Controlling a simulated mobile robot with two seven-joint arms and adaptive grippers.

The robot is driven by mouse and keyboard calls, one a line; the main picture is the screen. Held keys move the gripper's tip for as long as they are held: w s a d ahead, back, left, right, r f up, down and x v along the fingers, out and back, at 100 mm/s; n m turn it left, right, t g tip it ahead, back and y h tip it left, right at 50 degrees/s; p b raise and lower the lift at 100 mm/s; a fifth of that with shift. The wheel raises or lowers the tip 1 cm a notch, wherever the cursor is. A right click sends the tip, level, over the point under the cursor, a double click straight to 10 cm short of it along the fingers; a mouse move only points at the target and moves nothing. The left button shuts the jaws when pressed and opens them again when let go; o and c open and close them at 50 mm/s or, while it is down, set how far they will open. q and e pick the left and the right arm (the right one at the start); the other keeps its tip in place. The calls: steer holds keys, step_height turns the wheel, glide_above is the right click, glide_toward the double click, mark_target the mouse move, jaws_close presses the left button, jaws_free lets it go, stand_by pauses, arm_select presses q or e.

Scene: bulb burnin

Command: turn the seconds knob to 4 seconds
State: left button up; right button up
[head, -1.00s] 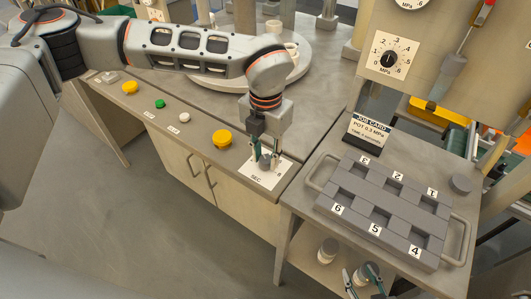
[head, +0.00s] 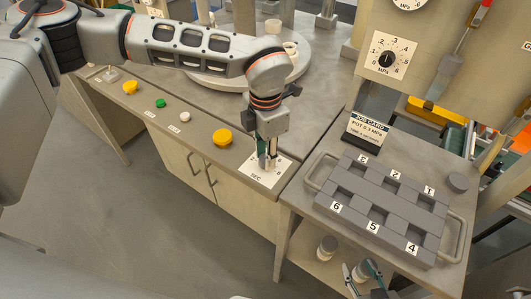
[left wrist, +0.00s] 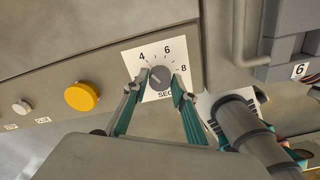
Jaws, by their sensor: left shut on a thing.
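The seconds knob (left wrist: 160,77) is a round grey dial on a white plate (left wrist: 153,52) marked 4, 6, 8 and SEC. The plate also shows in the head view (head: 262,174), on the bench's front right corner. My left gripper (left wrist: 160,79) points down onto the knob, one finger on each side, shut on it. It also shows in the head view (head: 267,160), hiding most of the knob. The knob's pointer is too small to read surely. My right gripper (head: 362,272) is low at the bottom of the head view, fingers apart and empty.
A yellow button (head: 222,137) is left of the plate, with smaller green and white buttons beyond. On the right are a grey numbered tray (head: 375,220), a job card (head: 367,131) and a pressure dial (head: 387,59). A round turntable (head: 290,75) is behind.

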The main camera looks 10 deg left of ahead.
arm_select(q)
steer(key=shift+r, duration=0.1)
steer(key=o, duration=1.1)
steer(key=shift+c, duration=0.2)
step_height(320, 180, up, 12)
